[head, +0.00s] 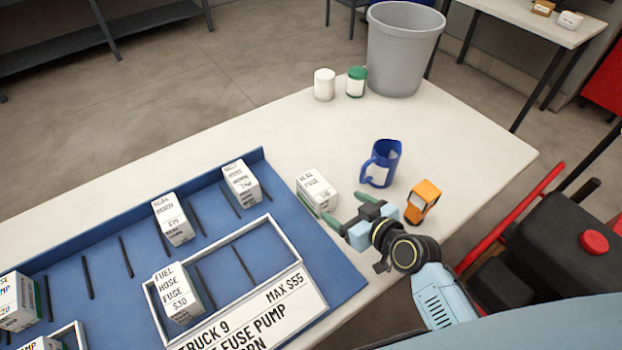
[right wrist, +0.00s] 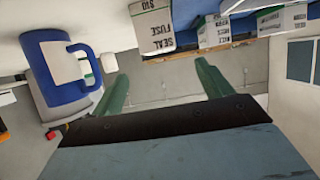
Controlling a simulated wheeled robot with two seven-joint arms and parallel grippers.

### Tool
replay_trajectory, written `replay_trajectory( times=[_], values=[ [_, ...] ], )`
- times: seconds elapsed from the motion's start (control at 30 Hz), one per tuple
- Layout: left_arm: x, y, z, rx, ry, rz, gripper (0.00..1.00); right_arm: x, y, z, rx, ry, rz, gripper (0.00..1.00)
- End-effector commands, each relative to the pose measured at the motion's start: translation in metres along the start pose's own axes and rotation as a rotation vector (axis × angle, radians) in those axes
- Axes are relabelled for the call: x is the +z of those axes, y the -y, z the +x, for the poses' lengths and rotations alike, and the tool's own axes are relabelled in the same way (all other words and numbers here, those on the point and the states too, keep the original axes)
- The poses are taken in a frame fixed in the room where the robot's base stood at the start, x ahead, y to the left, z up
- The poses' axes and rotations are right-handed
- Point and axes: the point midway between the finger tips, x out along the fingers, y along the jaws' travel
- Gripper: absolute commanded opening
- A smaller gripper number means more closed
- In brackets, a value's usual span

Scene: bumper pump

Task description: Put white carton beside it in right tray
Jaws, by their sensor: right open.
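A white carton with black print (head: 318,192) stands on the pale table just right of the blue board. It also shows upside down at the top of the right wrist view (right wrist: 152,30), beyond the fingers. My right gripper (head: 347,210) is open and empty, close to this carton on its right side. The right tray (head: 297,262) is a white-framed compartment with a sign reading "TRUCK 9" and "MAX $55". A white carton marked "FUEL HOSE FUSE" (head: 177,292) stands at its left end; the slots beside it are empty. My left gripper is not in view.
More cartons (head: 172,219) (head: 240,183) stand along the board's back (head: 110,225). A grey bin (head: 402,50), a white jar (head: 324,85) and a green-lidded jar (head: 356,82) are farther back.

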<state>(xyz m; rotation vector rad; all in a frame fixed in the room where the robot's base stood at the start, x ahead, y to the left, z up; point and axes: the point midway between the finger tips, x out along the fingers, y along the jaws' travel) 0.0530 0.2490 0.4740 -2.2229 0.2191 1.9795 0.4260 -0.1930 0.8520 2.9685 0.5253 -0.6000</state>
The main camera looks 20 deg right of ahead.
Motion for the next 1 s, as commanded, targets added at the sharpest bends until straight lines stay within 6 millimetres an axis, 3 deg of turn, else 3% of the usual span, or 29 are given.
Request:
replay_trajectory(
  times=[0.4, 0.63, 0.77, 1.0],
  values=[
    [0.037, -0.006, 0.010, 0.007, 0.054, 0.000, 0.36, 0.000, -0.001, 0.071, 0.003, -0.004, 0.004, 0.78],
    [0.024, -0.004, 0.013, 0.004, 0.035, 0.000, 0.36, -0.001, -0.001, 0.087, 0.002, -0.004, 0.003, 0.78],
    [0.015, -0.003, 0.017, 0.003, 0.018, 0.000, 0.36, -0.002, -0.003, 0.107, 0.002, -0.004, 0.005, 0.78],
    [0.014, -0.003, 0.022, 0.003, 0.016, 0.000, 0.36, -0.001, -0.004, 0.129, 0.002, -0.001, 0.002, 0.78]
  ],
)
